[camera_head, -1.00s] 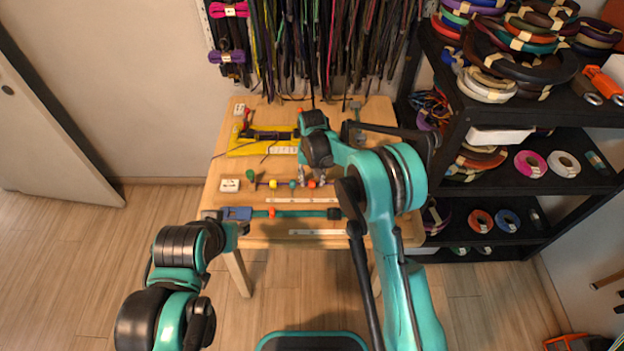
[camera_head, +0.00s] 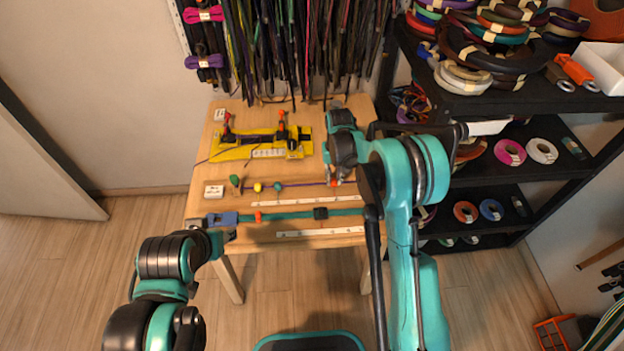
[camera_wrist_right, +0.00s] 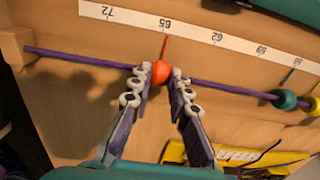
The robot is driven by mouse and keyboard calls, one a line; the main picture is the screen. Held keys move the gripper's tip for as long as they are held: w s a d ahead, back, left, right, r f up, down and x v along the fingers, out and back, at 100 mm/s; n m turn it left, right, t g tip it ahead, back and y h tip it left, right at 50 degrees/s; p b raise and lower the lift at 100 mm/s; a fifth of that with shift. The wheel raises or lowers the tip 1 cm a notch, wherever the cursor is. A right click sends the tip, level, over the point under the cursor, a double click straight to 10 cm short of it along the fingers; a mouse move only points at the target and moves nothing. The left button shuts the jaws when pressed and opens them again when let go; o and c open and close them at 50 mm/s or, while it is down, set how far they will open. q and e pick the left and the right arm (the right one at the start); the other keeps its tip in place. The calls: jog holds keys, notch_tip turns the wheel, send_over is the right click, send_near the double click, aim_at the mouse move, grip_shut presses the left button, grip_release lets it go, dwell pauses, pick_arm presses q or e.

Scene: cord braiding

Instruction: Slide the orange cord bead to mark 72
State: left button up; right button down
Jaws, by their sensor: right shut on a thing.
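The orange bead (camera_wrist_right: 161,72) sits on the purple cord (camera_wrist_right: 90,59) in the right wrist view, between the two fingertips of my right gripper (camera_wrist_right: 160,84), which is shut on it. A red pointer rises from the bead to the white scale (camera_wrist_right: 190,29), beside the mark 65. Mark 72 (camera_wrist_right: 110,13) is further left there. In the head view the bead (camera_head: 335,183) shows at the right part of the cord, under my right gripper (camera_head: 341,178). My left gripper (camera_head: 226,236) is at the table's front left corner; its fingers are too small to read.
A teal bead (camera_head: 278,187) and a yellow bead (camera_head: 258,187) are on the same cord, left of the orange one. A wooden end block (camera_wrist_right: 16,46) holds the cord. A teal strap (camera_head: 285,214) lies in front, a yellow board (camera_head: 235,150) behind. A black shelf (camera_head: 480,190) stands right.

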aim_at(355, 185)
jog(key=d, duration=0.7)
jog(key=shift+d, duration=0.3)
jog(key=c, duration=1.4)
grip_release()
notch_tip(355, 185, up, 12)
jog(key=shift+r, duration=0.1)
